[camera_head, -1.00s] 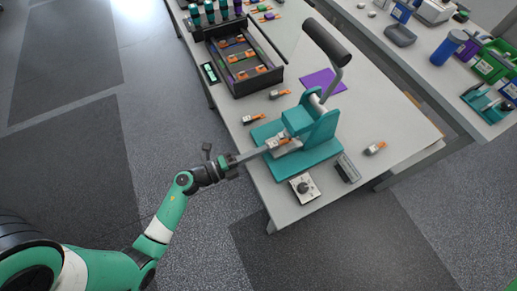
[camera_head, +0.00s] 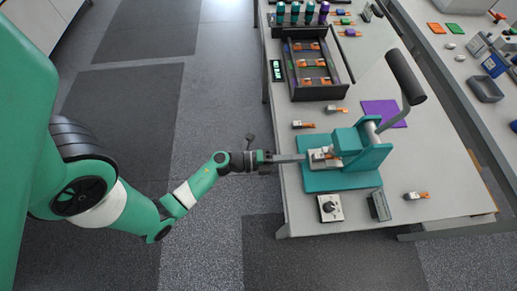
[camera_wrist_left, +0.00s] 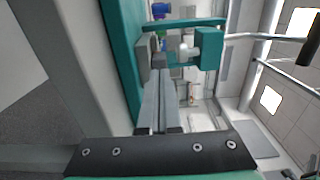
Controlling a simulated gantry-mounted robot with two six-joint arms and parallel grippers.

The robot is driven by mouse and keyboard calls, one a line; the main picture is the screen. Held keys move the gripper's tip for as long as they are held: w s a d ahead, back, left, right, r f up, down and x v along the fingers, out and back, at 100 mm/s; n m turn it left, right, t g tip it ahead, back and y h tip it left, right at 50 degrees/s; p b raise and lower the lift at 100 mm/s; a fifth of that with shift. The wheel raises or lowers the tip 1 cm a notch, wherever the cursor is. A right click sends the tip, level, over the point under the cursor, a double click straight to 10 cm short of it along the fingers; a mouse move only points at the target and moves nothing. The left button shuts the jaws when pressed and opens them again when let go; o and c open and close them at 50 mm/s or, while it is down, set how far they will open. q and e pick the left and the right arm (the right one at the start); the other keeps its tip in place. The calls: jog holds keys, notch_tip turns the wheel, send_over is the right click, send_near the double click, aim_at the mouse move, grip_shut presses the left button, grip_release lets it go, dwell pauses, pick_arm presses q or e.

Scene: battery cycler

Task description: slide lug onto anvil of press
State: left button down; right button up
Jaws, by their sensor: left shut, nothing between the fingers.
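The teal press (camera_head: 362,152) stands on the table with its teal base plate (camera_head: 340,181) under it; it also shows in the wrist view (camera_wrist_left: 208,48). A small lug (camera_head: 330,155) with orange on it is at the grey anvil area of the press, low in front of the teal head. Whether it is fully on the anvil cannot be told. My left gripper (camera_head: 305,157) reaches in from the left, its long grey fingers together and empty, tips close beside the lug. In the wrist view the shut fingers (camera_wrist_left: 160,75) point at the grey block of the press.
The press lever has a black grip (camera_head: 405,77). Other lugs lie on the table, at the left (camera_head: 303,125), behind (camera_head: 337,109) and at the right (camera_head: 416,195). A dark tray (camera_head: 345,84), purple mat (camera_head: 385,112), knob box (camera_head: 330,208) and grey display box (camera_head: 379,205) stand around.

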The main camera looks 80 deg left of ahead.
pick_arm(q)
jog(key=s+a+p, duration=0.1)
jog(key=s+a, duration=0.1)
jog(key=s, duration=0.9)
jog(key=shift+s, duration=0.25)
